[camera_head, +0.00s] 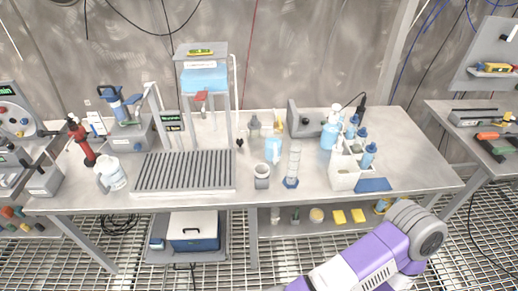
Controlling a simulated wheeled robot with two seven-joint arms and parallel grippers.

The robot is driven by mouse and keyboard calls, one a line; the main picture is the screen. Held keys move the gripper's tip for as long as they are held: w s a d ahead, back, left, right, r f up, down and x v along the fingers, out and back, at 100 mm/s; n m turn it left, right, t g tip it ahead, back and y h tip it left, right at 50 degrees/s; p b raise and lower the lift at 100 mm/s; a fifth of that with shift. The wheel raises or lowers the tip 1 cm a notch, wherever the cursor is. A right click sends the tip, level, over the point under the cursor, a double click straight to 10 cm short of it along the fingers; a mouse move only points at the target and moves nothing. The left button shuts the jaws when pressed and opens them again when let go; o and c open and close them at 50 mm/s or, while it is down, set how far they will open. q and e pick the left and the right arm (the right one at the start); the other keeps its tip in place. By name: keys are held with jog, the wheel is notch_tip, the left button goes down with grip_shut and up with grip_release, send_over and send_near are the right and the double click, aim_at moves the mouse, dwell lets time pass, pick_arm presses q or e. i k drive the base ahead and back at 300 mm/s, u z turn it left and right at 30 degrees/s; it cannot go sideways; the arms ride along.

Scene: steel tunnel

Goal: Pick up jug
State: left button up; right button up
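A white, translucent jug (112,174) with a handle on its left side stands on the left part of the steel table (270,195), close to the front edge. A smaller clear vessel with light blue contents (273,150) stands near the middle of the table. It may also be a jug; I cannot tell. Part of my purple and grey arm shows at the lower right, in front of the table. Neither of my grippers is in view.
A grooved rack (185,171) stands right of the white jug, and a red tool (81,141) stands behind its left side. A grey cup (262,176), a tall cylinder (293,165) and a white bottle carrier (347,170) stand further right. Bare tabletop lies at the right end.

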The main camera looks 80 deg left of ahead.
aim_at(273, 138)
jog(key=u, duration=0.6)
jog(key=i, duration=0.3)
jog(key=u, duration=2.4)
